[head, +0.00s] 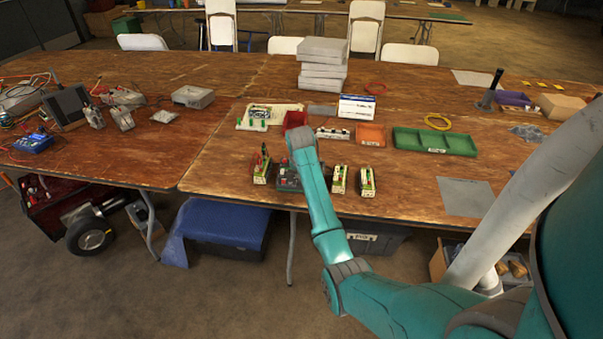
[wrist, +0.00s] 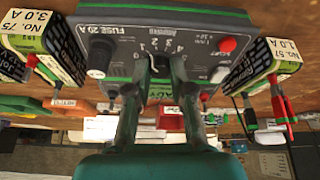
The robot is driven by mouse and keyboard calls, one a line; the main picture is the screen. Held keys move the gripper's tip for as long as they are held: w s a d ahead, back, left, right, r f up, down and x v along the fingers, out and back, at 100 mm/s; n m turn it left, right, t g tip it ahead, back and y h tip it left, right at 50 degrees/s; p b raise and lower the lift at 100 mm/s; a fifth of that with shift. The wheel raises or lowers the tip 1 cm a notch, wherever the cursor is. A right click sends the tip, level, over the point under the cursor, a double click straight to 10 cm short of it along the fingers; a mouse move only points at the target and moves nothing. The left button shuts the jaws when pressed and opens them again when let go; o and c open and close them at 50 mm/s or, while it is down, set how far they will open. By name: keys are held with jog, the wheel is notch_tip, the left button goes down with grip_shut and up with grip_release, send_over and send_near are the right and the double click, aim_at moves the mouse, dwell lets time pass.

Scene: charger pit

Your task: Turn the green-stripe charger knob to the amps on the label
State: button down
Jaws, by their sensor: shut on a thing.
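A dark grey charger (head: 288,184) sits near the table's front edge, partly hidden by my arm. In the wrist view its panel (wrist: 118,70) shows "FUSE 20 A", a dial scale with numbers, a black knob at left and a red button at right. My gripper (wrist: 160,68) is shut on the dial knob in the middle of the panel; its fingers hide most of the knob, so I cannot read its pointer. A battery pack (wrist: 28,45) at left has a label reading "No. 75, 3.0 A". Another pack (wrist: 277,60) at right reads "No. 57, 1.0 A".
In the head view, packs stand left (head: 261,168) and right (head: 339,181) of the charger, with another further right (head: 367,184). Behind are a red bin (head: 294,119), an orange tray (head: 371,134) and a green tray (head: 435,142).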

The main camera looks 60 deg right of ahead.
jog(key=c, duration=1)
grip_release()
jog(key=v, duration=1.2)
